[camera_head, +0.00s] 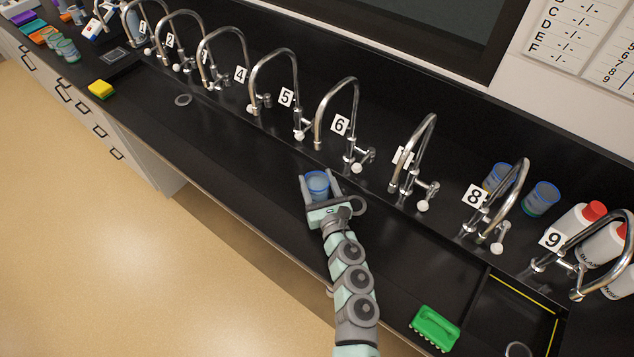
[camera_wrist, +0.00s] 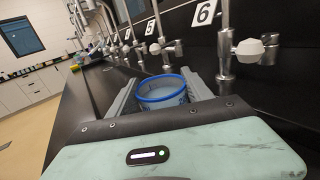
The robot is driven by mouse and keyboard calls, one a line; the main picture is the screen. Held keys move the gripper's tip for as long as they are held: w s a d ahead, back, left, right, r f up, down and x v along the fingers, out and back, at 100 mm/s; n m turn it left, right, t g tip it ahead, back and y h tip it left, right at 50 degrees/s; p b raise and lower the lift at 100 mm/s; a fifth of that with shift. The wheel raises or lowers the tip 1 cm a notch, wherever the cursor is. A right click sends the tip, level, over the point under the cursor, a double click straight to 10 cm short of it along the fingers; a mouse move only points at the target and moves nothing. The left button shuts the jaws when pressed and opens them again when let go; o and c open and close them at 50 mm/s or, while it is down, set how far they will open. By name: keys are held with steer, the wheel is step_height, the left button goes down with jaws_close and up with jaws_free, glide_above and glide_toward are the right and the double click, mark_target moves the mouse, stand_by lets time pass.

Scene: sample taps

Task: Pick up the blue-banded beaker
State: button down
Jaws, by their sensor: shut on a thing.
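A blue-banded beaker (camera_head: 317,183) is between the fingers of my gripper (camera_head: 319,182), in front of tap 6 in the head view. In the wrist view the same beaker (camera_wrist: 162,92) shows its blue rim, with one finger of my gripper (camera_wrist: 165,94) on each side of it. My gripper is shut on the beaker, which looks upright. I cannot tell whether its base touches the trough floor. Two more blue-rimmed beakers (camera_head: 541,198) stand on the back ledge near tap 8, one partly behind that tap.
A row of numbered curved taps (camera_head: 352,120) runs along the back. White bottles with red caps (camera_head: 580,220) stand at the right. A green brush (camera_head: 435,328) lies front right, and a yellow sponge (camera_head: 101,89) lies left. The trough left of my gripper is mostly clear.

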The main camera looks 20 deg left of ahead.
mark_target(318, 136)
step_height(318, 136, up, 16)
steer(key=p, duration=0.3)
steer(key=shift+r, duration=0.2)
steer(key=shift+r+p, duration=1.1)
steer(key=shift+p, duration=0.15)
